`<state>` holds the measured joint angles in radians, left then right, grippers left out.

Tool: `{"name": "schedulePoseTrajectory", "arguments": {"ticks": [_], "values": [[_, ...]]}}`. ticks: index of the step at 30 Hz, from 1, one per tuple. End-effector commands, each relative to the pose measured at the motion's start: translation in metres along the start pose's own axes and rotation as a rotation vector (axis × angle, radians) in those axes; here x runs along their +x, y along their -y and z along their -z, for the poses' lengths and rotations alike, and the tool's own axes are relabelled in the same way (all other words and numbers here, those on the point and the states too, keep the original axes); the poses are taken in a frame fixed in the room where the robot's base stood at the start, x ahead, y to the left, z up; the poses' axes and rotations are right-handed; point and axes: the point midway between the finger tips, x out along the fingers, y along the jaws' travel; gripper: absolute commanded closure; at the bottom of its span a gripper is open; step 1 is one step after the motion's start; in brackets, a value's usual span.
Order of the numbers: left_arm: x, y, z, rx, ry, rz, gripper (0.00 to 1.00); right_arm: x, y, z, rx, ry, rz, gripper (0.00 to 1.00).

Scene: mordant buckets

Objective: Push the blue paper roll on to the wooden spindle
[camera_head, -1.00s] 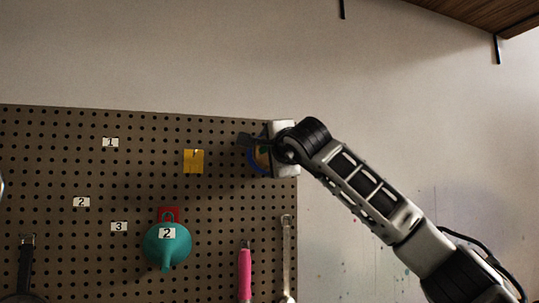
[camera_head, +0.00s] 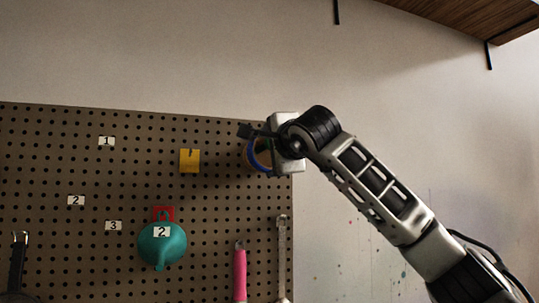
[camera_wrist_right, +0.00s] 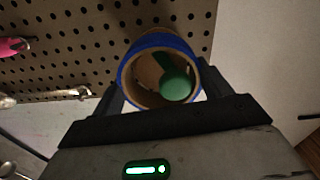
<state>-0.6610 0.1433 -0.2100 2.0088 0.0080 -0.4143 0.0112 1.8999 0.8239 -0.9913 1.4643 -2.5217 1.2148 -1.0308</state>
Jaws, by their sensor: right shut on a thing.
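My right gripper (camera_head: 258,153) is in front of the right edge of the pegboard, shut on the blue paper roll (camera_head: 251,154). In the right wrist view the roll (camera_wrist_right: 160,40) is a blue-edged tube with a tan inner wall. It sits between the two dark fingers of the gripper (camera_wrist_right: 162,92), its open end towards the camera. A green round-ended piece with a stem (camera_wrist_right: 175,84) shows inside the bore. I cannot tell whether it belongs to the wooden spindle, and no wooden peg shows clearly. My left gripper is out of view.
The pegboard (camera_head: 100,180) carries a yellow card (camera_head: 189,160), a teal funnel (camera_head: 162,247), a pink-handled tool (camera_head: 239,273) and a wrench (camera_head: 282,255). Bare wall lies above and right of it. A wooden shelf (camera_head: 460,18) is at the upper right.

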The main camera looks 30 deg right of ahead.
Motion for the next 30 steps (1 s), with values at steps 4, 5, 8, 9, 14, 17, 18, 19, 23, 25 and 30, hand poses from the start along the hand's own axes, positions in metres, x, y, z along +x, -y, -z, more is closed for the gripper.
{"name": "schedulePoseTrajectory", "arguments": {"ticks": [4,5,8,9,14,17,18,19,23,25,30], "values": [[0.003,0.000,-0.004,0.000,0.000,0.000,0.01,-0.007,0.000,0.000,0.000,-0.001,0.002,0.47],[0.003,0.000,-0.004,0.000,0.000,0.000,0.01,-0.008,0.000,0.000,0.000,-0.001,0.002,0.47],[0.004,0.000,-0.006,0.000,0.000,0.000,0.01,-0.012,0.000,0.000,0.000,0.000,0.003,0.47],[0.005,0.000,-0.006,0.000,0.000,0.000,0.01,-0.013,0.000,0.000,0.000,0.000,0.003,0.47],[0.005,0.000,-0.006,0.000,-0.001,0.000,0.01,-0.015,0.001,0.000,0.000,0.000,0.002,0.47],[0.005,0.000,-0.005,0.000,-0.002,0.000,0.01,-0.015,0.001,0.000,0.000,0.000,0.002,0.47],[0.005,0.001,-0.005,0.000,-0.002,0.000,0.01,-0.015,0.001,0.000,0.000,0.000,0.002,0.47],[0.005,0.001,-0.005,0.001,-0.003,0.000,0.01,-0.015,0.001,0.000,0.000,0.000,0.002,0.47],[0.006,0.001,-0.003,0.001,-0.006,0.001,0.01,-0.015,0.000,0.000,0.000,0.000,0.001,0.47],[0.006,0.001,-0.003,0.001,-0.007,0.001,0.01,-0.015,0.000,0.000,0.000,-0.001,0.001,0.47],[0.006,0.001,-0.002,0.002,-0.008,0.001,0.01,-0.014,-0.001,0.000,0.000,-0.001,0.001,0.47]]}}
